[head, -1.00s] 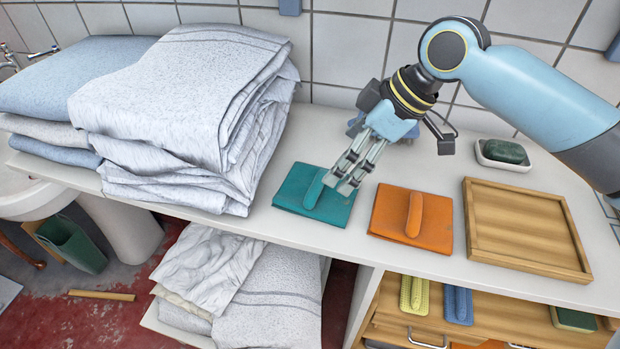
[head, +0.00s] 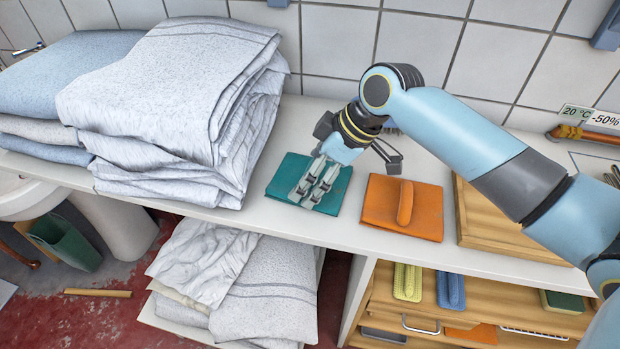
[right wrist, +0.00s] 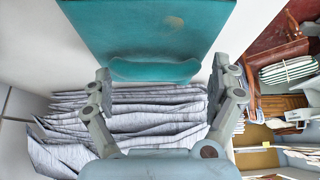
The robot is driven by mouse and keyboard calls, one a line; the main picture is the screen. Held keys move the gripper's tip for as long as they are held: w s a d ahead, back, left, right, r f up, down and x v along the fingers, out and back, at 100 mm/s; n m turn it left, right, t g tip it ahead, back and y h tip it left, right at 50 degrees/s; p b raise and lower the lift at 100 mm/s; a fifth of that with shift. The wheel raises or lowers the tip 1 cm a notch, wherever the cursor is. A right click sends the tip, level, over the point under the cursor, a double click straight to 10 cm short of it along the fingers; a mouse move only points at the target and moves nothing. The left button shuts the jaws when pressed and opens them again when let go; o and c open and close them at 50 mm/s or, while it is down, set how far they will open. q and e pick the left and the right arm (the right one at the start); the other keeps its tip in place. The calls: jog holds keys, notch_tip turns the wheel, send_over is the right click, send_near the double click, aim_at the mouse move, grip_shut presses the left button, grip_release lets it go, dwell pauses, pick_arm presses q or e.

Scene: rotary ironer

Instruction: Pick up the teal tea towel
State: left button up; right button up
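The teal tea towel (head: 279,180) lies folded flat on the white shelf, with a raised roll along its middle. My right gripper (head: 304,197) is right over it and hides most of the roll in the head view. In the right wrist view the towel (right wrist: 150,28) fills the upper middle, and its roll (right wrist: 153,71) lies between the spread fingers of my right gripper (right wrist: 160,80). The fingers are open, with a gap between each finger and the roll. I cannot tell whether the fingertips touch the cloth. My left gripper is not in view.
An orange folded cloth (head: 425,215) with a similar roll lies close to the right of the towel. Beyond it is a wooden tray (head: 482,232), partly behind my arm. A tall stack of pale folded linen (head: 165,90) stands close on the left. Tiled wall behind.

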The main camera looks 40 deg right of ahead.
jog(key=c, duration=0.6)
